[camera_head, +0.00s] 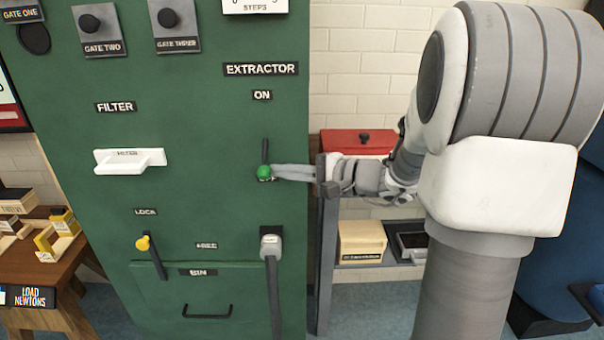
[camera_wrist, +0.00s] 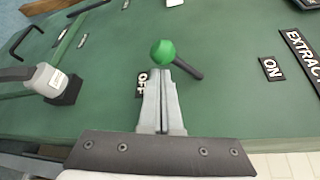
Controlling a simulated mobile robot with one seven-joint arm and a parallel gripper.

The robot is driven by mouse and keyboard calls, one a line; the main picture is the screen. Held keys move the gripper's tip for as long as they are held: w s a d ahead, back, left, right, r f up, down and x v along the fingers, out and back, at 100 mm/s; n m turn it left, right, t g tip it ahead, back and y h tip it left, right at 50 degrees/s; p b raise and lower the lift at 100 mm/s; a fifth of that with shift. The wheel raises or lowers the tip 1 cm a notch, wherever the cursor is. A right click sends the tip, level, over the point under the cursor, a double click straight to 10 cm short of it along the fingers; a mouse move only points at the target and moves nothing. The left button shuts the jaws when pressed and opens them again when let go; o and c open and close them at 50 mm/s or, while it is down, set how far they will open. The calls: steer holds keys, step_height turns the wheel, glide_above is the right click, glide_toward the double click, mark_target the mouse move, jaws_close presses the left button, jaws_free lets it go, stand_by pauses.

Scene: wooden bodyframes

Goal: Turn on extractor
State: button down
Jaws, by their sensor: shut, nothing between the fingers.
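The extractor lever is a black bar with a green ball knob (camera_head: 264,173) at its lower end, on the green cabinet (camera_head: 200,100). The bar runs up from the knob toward the ON label (camera_head: 262,95), under the EXTRACTOR sign (camera_head: 261,69). In the wrist view the green knob (camera_wrist: 163,53) is right at my fingertips, and an OFF label (camera_wrist: 141,85) beside them is partly hidden. My gripper (camera_head: 275,172) reaches in from the right and is shut and empty (camera_wrist: 160,76). Its tips are at the knob; I cannot tell if they touch it.
Below are a grey handle (camera_head: 271,245), a yellow-knobbed lock lever (camera_head: 143,243) and the bin drawer handle (camera_head: 207,312). A white filter handle (camera_head: 130,160) juts out at left. A shelf with a red box (camera_head: 357,142) stands right of the cabinet, behind my arm.

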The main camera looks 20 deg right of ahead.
steer(key=shift+w+a+f, duration=0.1)
steer(key=shift+w+a, duration=0.35)
steer(key=shift+s+r+g+p, duration=0.2)
steer(key=shift+g+p, duration=0.1)
steer(key=shift+p, duration=0.3)
